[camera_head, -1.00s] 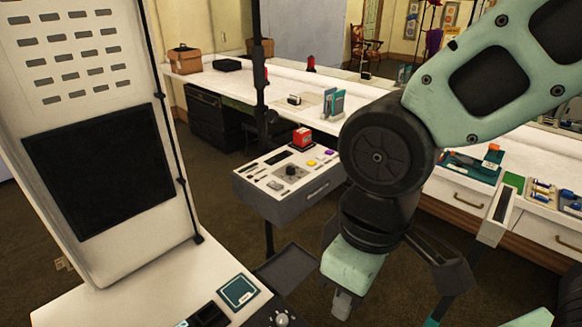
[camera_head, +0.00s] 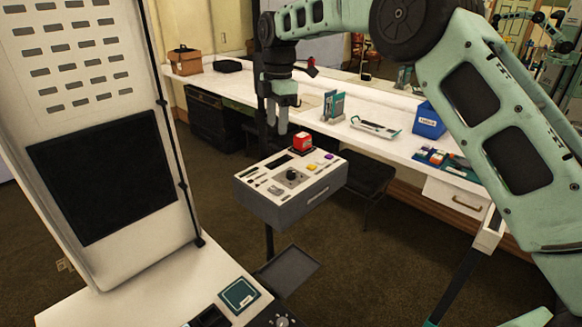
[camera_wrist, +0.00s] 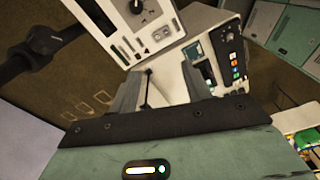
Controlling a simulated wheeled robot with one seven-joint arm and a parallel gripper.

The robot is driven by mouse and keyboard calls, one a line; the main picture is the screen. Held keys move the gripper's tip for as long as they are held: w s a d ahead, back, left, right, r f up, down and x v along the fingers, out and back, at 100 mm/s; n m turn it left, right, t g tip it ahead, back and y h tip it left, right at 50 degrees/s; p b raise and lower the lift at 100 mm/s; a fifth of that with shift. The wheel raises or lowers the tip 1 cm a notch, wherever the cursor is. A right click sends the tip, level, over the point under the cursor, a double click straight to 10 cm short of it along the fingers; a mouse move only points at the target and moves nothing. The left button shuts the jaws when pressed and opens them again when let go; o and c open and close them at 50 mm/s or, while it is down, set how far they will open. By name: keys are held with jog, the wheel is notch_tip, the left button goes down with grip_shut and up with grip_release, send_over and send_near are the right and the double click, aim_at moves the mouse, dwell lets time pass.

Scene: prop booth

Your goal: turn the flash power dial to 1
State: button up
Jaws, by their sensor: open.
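A grey control box (camera_head: 275,212) with a white top stands on a post in the middle of the head view. A black dial (camera_head: 292,176) sits on its top; it also shows at the top edge of the wrist view (camera_wrist: 137,8). A second knob (camera_head: 282,320) is on the white booth counter at the bottom, seen in the wrist view too (camera_wrist: 228,37). I cannot read either label or setting, nor tell which is the flash power dial. My gripper (camera_head: 278,122) is open and empty, pointing down, above and behind the control box, apart from both dials.
A red block (camera_head: 302,141) and coloured buttons sit on the box top. A tall white booth panel (camera_head: 95,120) stands at left. A dark tray (camera_head: 287,270) juts out below the box. Behind runs a long white worktop (camera_head: 390,143) with a blue bin (camera_head: 430,121).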

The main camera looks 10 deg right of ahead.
jog(key=n, duration=0.2)
send_over(291, 172)
jog(key=f, duration=0.1)
jog(key=shift+h, duration=0.3)
notch_tip(291, 172, down, 18)
jog(key=p, duration=0.4)
jog(key=shift+r+p, duration=0.15)
jog(key=shift+p, duration=0.25)
jog(key=c, duration=1)
